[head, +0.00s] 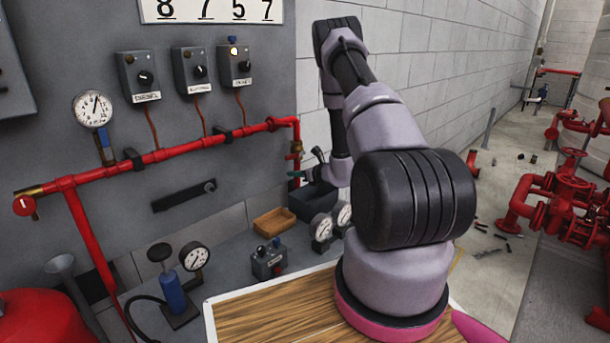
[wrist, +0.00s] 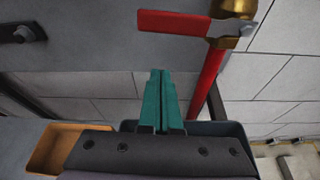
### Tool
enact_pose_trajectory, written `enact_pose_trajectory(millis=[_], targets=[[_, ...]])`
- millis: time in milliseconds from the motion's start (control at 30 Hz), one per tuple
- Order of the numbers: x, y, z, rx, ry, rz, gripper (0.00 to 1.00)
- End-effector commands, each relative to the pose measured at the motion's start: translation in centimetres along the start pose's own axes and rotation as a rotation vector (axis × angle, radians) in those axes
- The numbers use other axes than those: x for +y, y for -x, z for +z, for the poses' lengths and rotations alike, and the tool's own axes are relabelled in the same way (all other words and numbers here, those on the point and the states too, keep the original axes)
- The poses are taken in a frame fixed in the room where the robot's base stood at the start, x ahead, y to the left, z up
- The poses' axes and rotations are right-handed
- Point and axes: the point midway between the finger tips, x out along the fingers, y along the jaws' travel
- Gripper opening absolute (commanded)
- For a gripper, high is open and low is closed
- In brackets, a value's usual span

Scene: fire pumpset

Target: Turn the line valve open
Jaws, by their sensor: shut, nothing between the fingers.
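The line valve with a brass body (head: 296,149) sits on the downturned right end of the red pipe, in the head view. In the wrist view its flat red lever (wrist: 172,22) points left, across the red pipe below the brass body (wrist: 234,8). My gripper (wrist: 160,74) has teal fingers pressed together with nothing between them. The fingertips lie below the lever in the wrist view, apart from it. In the head view my gripper (head: 294,174) is small and partly hidden, just below the valve.
A dark bin (head: 312,200) and an orange tray (head: 273,221) stand on the bench below. Pressure gauges (head: 322,227) and a small switch box (head: 268,262) are nearby. Another red-handled valve (head: 24,205) is at the pipe's left end. Control boxes (head: 190,70) hang above the pipe.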

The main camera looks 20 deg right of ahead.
Motion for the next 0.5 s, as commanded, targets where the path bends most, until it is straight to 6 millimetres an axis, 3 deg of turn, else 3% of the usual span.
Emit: enact_pose_trajectory(millis=[33, 200, 500], targets=[[-0.1, 0.5, 1.2, -0.003, 0.004, -0.002, 0.0], [-0.1, 1.3, 3.1, -0.002, 0.003, -0.002, 0.0], [-0.1, 1.6, 3.8, 0.0, 0.001, -0.001, 0.0]])
